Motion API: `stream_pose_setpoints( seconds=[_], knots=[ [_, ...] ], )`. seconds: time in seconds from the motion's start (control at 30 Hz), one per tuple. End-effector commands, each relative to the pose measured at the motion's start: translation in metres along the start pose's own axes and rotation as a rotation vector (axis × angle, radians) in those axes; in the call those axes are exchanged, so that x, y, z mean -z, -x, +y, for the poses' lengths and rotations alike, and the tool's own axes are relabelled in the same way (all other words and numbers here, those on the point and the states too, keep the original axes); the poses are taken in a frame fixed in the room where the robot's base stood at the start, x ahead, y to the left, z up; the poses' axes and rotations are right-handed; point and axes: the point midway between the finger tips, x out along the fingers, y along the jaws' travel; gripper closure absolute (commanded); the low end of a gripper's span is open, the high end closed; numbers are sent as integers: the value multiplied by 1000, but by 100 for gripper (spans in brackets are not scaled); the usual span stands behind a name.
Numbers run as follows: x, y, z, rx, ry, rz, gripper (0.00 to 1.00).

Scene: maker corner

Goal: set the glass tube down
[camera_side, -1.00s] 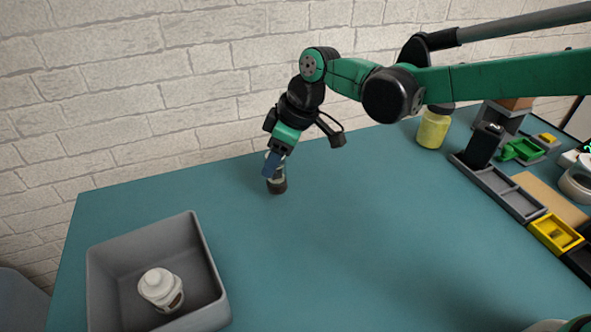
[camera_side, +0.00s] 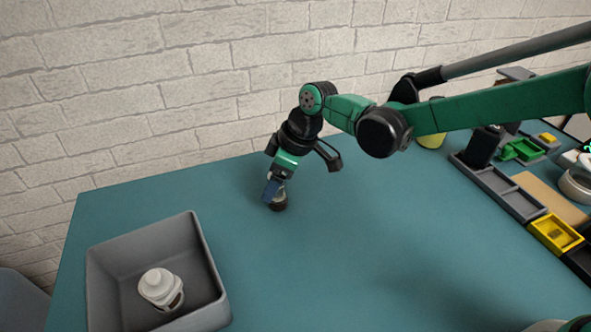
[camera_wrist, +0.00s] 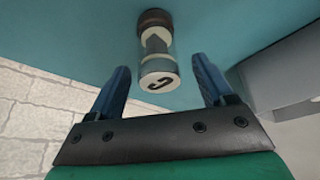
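The glass tube (camera_side: 280,204) is small and clear, with a dark base. It stands about upright near the back middle of the teal table (camera_side: 350,250), and its base appears to rest on the surface. In the wrist view the tube (camera_wrist: 157,48) shows its pale top with a dark curved mark toward me and its brown base farther off. My gripper (camera_side: 272,192) is above it, tilted down. In the wrist view its blue fingers (camera_wrist: 161,72) are apart, one on each side of the tube, with a gap on both sides. In the side view a finger hides part of the tube.
A grey open bin (camera_side: 213,270) at the front left holds a white bottle (camera_side: 160,286). A yellow jar (camera_side: 431,138) is partly behind my arm. Grey trays (camera_side: 500,190) and a yellow tray (camera_side: 555,234) line the right. The table's middle is clear.

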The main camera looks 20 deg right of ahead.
Motion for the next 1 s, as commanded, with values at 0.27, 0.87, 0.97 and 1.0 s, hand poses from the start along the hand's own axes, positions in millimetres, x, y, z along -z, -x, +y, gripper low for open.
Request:
stream_pose_setpoints(
  seconds=[0.27, 0.87, 0.97, 1.0],
  knots=[
    [1, 10, 0, 0, 0, 0, 26],
    [1, 116, 0, 0, -1, 0, 26],
    [-2, 124, 1, -7, -13, 2, 26],
    [-5, 129, 2, -16, -31, 3, 26]
  ],
)
